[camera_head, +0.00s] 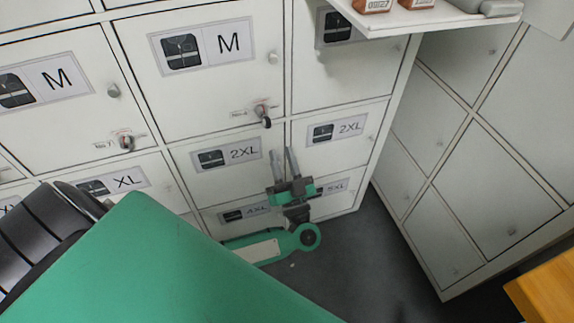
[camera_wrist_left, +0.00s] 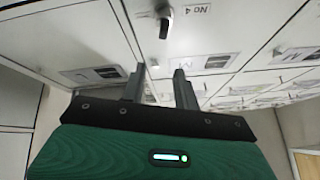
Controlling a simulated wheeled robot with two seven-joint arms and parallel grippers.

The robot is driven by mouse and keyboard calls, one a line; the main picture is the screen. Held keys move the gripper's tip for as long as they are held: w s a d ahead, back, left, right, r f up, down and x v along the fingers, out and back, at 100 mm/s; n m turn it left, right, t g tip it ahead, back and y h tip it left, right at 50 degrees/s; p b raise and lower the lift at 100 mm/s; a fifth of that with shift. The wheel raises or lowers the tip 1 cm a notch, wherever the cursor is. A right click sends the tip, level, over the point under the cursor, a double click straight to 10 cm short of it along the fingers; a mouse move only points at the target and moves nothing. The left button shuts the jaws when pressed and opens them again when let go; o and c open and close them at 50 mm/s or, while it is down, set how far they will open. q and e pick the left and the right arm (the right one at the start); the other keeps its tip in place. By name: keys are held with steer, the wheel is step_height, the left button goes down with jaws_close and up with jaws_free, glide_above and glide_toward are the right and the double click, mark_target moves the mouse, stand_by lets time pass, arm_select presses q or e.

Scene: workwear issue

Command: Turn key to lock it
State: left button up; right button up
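A key with a dark head (camera_head: 266,122) sits in the lock of the M locker door (camera_head: 205,95) beside the label "No.4". The dark key (camera_wrist_left: 164,27) also shows near the top of the left wrist view, beside its label (camera_wrist_left: 197,9). My left gripper (camera_head: 282,152) is just below the key in the head view, in front of the 2XL doors. Its two fingers stand apart with nothing between them, and they do not touch the key. The gripper also shows in the left wrist view (camera_wrist_left: 159,69). My right gripper is not in view.
Another key (camera_head: 127,142) sits in the No.7 door at left. A white shelf (camera_head: 440,24) with small orange-brown items juts out at top right. More lockers (camera_head: 485,185) stand at right. An orange-yellow piece (camera_head: 545,293) is at lower right. Dark floor (camera_head: 375,265) is clear between.

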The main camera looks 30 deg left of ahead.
mark_target(269, 127)
arm_select(q)
steer(key=w+a, duration=0.1)
steer(key=w+a+r, duration=0.1)
steer(key=a, duration=0.1)
steer(key=w+a, duration=0.1)
steer(key=shift+a+r, duration=0.15)
steer(key=shift+r, duration=0.2)
steer(key=shift+w+a+r+p, duration=0.2)
steer(key=shift+w+a+p, duration=0.15)
steer(key=shift+a, duration=0.2)
steer(key=shift+w+a+r, duration=0.1)
steer(key=shift+w+a, duration=0.05)
steer(key=shift+a, duration=0.05)
steer(key=shift+w+a+r+p, duration=0.15)
steer(key=shift+w+a+p, duration=0.35)
steer(key=shift+a, duration=0.2)
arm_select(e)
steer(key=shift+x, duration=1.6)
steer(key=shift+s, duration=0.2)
arm_select(q)
jaws_close()
